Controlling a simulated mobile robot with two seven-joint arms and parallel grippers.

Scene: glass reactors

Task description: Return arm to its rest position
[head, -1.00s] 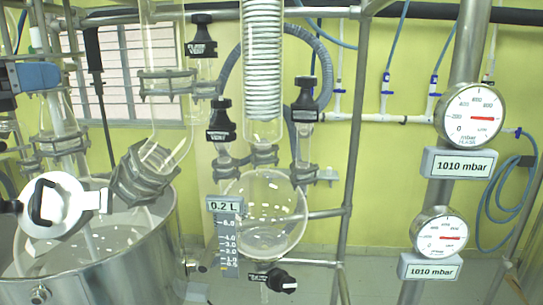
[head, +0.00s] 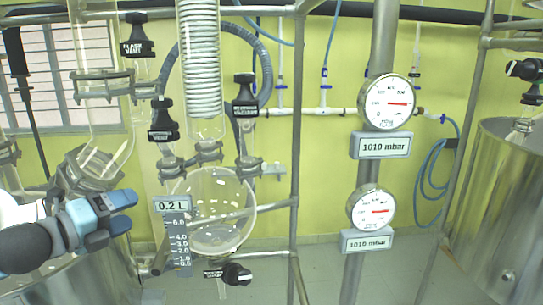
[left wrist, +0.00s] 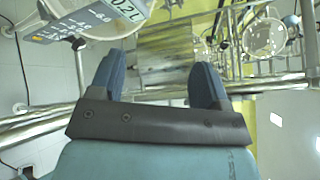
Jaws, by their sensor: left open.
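My left gripper (head: 127,211) reaches in from the left in the head view, with blue fingers pointing right. It is open and empty, in front of the steel vessel at the left and left of the 0.2 L scale (head: 174,240). I cannot tell how much space lies between the gripper and the scale. In the left wrist view the two blue fingers (left wrist: 160,78) stand apart with nothing held between them. My right gripper is not in view.
A round glass flask (head: 222,212) hangs right of the scale, with a black-handled valve (head: 236,274) below. Steel frame posts (head: 294,150) stand right of it. Two gauges reading 1010 mbar (head: 389,102) (head: 372,209) are farther right. A steel vessel (head: 500,205) stands at the right edge.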

